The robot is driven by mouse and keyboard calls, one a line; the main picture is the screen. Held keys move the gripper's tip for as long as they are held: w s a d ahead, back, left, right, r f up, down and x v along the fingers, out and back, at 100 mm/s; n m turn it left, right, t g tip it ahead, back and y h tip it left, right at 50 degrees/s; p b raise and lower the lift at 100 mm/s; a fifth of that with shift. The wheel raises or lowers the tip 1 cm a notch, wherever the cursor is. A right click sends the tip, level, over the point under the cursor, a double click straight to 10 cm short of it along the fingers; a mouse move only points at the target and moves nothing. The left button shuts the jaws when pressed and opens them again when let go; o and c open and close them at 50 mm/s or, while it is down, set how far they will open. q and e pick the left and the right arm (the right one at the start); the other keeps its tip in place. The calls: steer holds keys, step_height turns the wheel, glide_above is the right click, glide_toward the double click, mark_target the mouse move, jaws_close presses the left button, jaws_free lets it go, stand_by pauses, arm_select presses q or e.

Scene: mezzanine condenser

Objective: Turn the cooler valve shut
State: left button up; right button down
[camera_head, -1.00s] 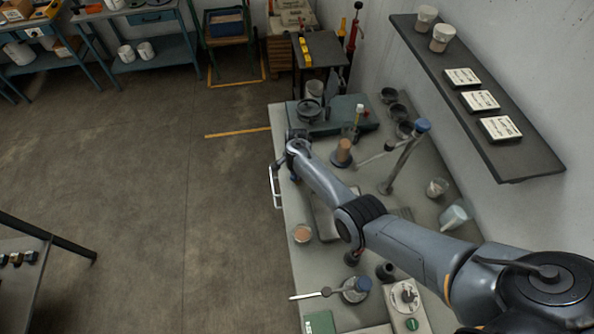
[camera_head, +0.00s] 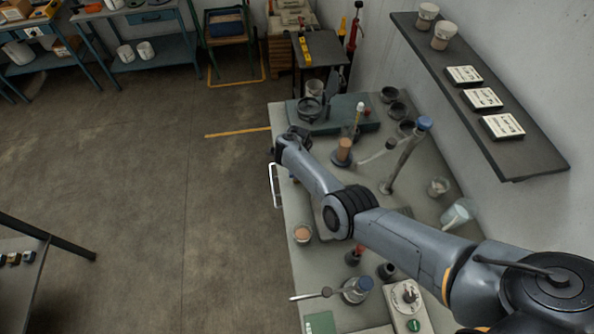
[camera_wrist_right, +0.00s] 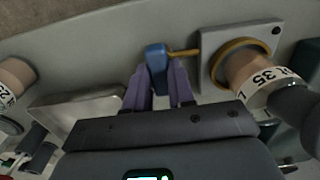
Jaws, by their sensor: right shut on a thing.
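In the right wrist view, a blue handle (camera_wrist_right: 156,58) sits at the end of a thin brass rod (camera_wrist_right: 184,52). The rod runs right to a grey block (camera_wrist_right: 205,48) beside a yellow ring (camera_wrist_right: 222,62). I take this to be the cooler valve's lever. My right gripper (camera_wrist_right: 157,80) has its purple fingers on both sides of the blue handle and is shut on it. In the head view my right arm reaches across the bench to its left edge. Its fingers and the handle cannot be made out there. My left gripper is not in view.
The bench (camera_head: 300,270) holds a blue-topped rod stand (camera_head: 405,155), a cork-coloured cylinder (camera_head: 344,148), small cups and a tilted beaker (camera_head: 459,214). A wall shelf (camera_head: 465,105) hangs at the right. Open floor (camera_head: 150,220) lies left. Cylinders marked 35 (camera_wrist_right: 262,85) and 25 (camera_wrist_right: 12,85) flank my right gripper.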

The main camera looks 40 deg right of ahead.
stand_by(0.3)
steer(key=c, duration=1)
jaws_free()
steer(key=shift+o, duration=0.2)
steer(key=shift+r, duration=0.3)
step_height(320, 180, up, 10)
steer(key=p, duration=0.3)
steer(key=shift+r+p, duration=0.15)
steer(key=shift+p, duration=0.25)
